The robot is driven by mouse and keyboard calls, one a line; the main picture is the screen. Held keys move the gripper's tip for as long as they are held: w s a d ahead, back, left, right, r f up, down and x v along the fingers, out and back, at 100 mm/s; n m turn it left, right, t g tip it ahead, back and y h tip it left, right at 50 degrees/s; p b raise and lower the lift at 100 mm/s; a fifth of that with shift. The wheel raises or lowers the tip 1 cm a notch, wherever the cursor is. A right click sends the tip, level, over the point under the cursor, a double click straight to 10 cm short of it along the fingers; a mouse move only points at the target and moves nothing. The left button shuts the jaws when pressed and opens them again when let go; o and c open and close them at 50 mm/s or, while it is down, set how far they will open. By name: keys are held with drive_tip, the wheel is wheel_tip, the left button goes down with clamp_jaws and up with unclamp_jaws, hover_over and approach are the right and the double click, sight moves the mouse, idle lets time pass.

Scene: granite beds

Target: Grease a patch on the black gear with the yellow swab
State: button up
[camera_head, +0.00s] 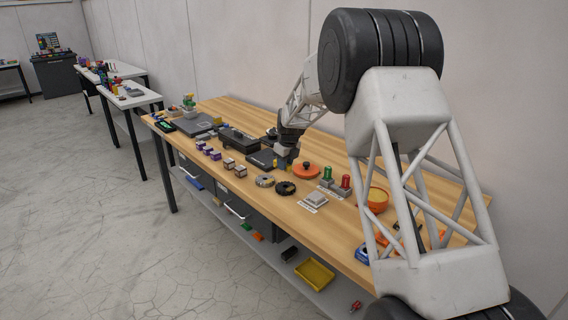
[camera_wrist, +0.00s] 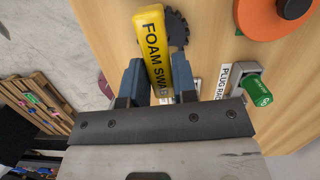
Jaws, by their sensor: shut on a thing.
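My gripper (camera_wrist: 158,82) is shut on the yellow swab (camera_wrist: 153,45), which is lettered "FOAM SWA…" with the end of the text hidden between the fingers. In the head view my gripper (camera_head: 284,158) is above the table, behind the black gear. The black gear (camera_head: 285,188) lies flat on the wood near the front edge. In the wrist view the black toothed gear (camera_wrist: 177,27) shows beside the swab's far end, which partly covers it. I cannot tell whether they touch. The working tip of the swab is not clearly visible.
A tan ring (camera_head: 264,181) lies left of the gear. An orange disc (camera_head: 306,171) with a dark knob is behind it. Green (camera_head: 327,173) and red (camera_head: 346,182) plugs stand to the right, with an orange bowl (camera_head: 377,201) beyond. Small boxes (camera_head: 229,164) line the left front.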

sight(290, 173)
drive_tip(key=shift+f, duration=0.15)
drive_tip(key=shift+f, duration=2.55)
drive_tip(key=shift+s+d+f, duration=0.1)
drive_tip(key=shift+f, duration=0.05)
drive_tip(key=shift+s+d, duration=0.7)
drive_tip(key=shift+d, duration=0.1)
drive_tip(key=shift+f, duration=0.7)
drive_tip(key=shift+w+a, duration=0.1)
drive_tip(key=shift+a, duration=0.05)
drive_tip(key=shift+w+a+r, duration=0.15)
drive_tip(key=shift+w+a, duration=0.55)
drive_tip(key=shift+a, duration=0.05)
